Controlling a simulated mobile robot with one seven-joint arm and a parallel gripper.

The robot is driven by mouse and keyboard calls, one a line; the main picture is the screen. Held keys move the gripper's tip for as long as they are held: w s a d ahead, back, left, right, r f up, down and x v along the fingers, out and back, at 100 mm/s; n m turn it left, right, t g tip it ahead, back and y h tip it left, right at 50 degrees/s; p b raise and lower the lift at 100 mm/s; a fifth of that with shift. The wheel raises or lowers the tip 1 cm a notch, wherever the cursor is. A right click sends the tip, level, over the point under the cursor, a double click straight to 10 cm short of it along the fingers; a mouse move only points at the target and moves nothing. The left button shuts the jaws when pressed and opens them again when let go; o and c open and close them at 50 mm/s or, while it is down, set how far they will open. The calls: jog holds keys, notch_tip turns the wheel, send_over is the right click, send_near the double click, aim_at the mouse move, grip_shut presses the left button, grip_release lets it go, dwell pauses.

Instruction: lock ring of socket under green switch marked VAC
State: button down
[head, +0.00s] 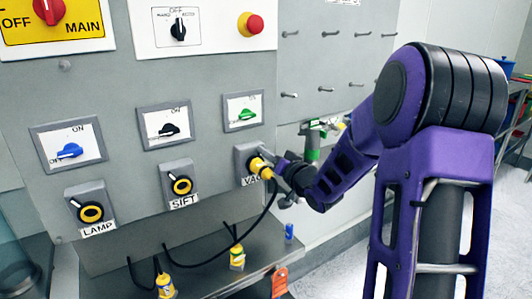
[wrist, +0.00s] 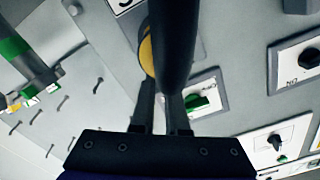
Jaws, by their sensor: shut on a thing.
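The green switch (head: 246,113) sits on a white plate, and the VAC socket (head: 241,153) is below it, its label partly covered. A yellow lock ring (head: 257,165) shows at the socket's front, with a black cable hanging from there. My gripper (head: 277,172) is at this ring from the right, shut on it. In the wrist view the yellow ring (wrist: 146,54) is partly hidden behind a thick black cylindrical part (wrist: 173,45). My two fingers (wrist: 162,100) reach up to it; the exact contact is hidden. The green switch (wrist: 197,103) lies right of the fingers.
The SIFT socket (head: 181,185) and LAMP socket (head: 90,212) have yellow rings, under black and blue switches. Yellow plugs (head: 166,286) (head: 237,257) with black cables are on the shelf below. Pegs (head: 326,89) stick out of the right panel. An orange tag (head: 279,282) hangs at the shelf edge.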

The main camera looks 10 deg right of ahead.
jog(key=c, duration=0.9)
grip_release()
jog(key=v, duration=1.7)
jog(key=shift+s, duration=0.2)
